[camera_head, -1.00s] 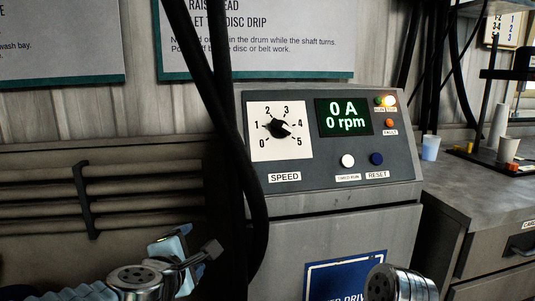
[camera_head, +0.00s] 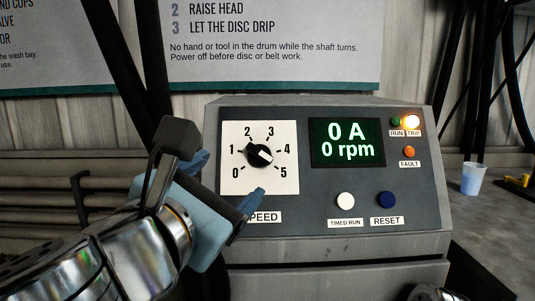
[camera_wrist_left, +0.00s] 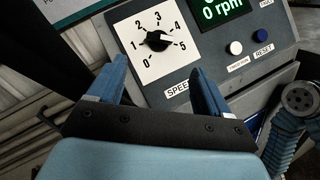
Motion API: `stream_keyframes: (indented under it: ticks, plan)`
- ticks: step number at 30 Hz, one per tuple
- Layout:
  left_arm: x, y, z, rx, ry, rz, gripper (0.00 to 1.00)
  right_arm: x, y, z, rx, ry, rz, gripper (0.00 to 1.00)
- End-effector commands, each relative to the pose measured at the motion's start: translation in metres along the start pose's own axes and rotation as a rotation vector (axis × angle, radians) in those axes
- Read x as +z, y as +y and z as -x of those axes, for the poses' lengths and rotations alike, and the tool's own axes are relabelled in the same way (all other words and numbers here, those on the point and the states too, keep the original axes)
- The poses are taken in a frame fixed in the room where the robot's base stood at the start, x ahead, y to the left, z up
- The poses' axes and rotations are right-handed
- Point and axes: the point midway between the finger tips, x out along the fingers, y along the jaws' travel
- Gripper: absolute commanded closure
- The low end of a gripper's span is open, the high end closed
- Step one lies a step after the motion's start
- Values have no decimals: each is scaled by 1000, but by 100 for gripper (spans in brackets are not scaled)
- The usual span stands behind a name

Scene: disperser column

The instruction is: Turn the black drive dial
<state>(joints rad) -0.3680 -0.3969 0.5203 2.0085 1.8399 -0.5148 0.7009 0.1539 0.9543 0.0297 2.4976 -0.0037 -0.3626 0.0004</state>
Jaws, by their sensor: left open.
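The black drive dial (camera_head: 258,155) sits on a white square scale plate marked 0 to 5, above the SPEED label. A white mark shows on the dial's lower right side, roughly towards the 4 to 5 side. The dial also shows in the left wrist view (camera_wrist_left: 157,41), beyond the fingertips. My left gripper (camera_head: 228,180) is open, its blue fingers in front of the plate's left and lower edges. In the left wrist view, the gripper (camera_wrist_left: 160,72) has empty space between its fingers, apart from the dial. My right gripper is out of view.
The display (camera_head: 347,142) reads 0 A and 0 rpm. The trip lamp (camera_head: 412,122) glows. A white timed run button (camera_head: 346,200) and a blue reset button (camera_head: 387,200) sit right of the dial. A blue cup (camera_head: 472,178) stands on the right bench.

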Motion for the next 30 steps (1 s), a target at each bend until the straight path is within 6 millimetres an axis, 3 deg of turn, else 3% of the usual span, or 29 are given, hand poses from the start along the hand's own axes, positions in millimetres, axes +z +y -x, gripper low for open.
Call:
stream_keyframes:
  ticks: [9, 15, 21, 29, 30]
  plan:
    - [-4, -2, -74, -3, 5, 0, 21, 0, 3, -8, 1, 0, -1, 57]
    - [-2, -1, -108, -3, 2, 0, 21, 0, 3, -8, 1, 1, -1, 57]
    - [-1, 0, -123, -1, 0, -2, 21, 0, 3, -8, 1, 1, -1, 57]
    - [-1, 0, -124, -1, 1, -3, 21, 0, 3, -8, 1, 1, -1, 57]
    - [-1, 0, -124, -1, 1, -3, 26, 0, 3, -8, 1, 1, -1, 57]
